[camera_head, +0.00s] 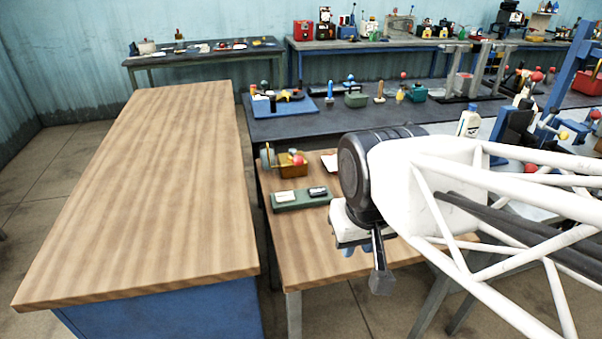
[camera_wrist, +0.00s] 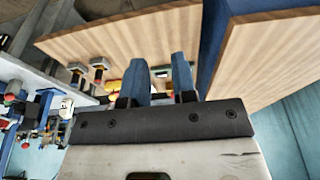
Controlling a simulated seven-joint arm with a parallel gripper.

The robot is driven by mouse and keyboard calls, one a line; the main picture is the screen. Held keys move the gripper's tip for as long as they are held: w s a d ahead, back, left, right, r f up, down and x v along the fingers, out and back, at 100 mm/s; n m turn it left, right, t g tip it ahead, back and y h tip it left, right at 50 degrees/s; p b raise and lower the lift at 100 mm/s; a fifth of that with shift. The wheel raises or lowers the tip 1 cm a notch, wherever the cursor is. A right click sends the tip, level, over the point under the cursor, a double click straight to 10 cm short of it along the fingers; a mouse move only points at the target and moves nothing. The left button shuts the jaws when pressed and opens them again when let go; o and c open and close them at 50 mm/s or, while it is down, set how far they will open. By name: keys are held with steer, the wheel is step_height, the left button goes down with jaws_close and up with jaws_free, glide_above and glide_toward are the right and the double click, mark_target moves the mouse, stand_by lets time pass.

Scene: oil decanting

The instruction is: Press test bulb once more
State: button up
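I cannot pick out a test bulb for certain. On the small wooden table, an orange-yellow box (camera_head: 293,168) has a red ball and a grey wheel-like part at its side. A green tray (camera_head: 301,204) holding small white pieces lies in front of it. My gripper (camera_wrist: 161,62) shows two blue-grey fingers standing apart in the wrist view, with nothing seen held between them. In the head view it hangs over the front right of the small table, to the right of the green tray. My arm hides part of the table's right side.
A long bare wooden bench (camera_head: 140,190) stands at the left. A dark workbench (camera_head: 300,126) behind the small table (camera_head: 310,250) carries bottles, boxes and tools. Further benches line the back wall. The small table's front left is clear.

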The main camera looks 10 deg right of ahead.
jaws_close()
stand_by(1.3)
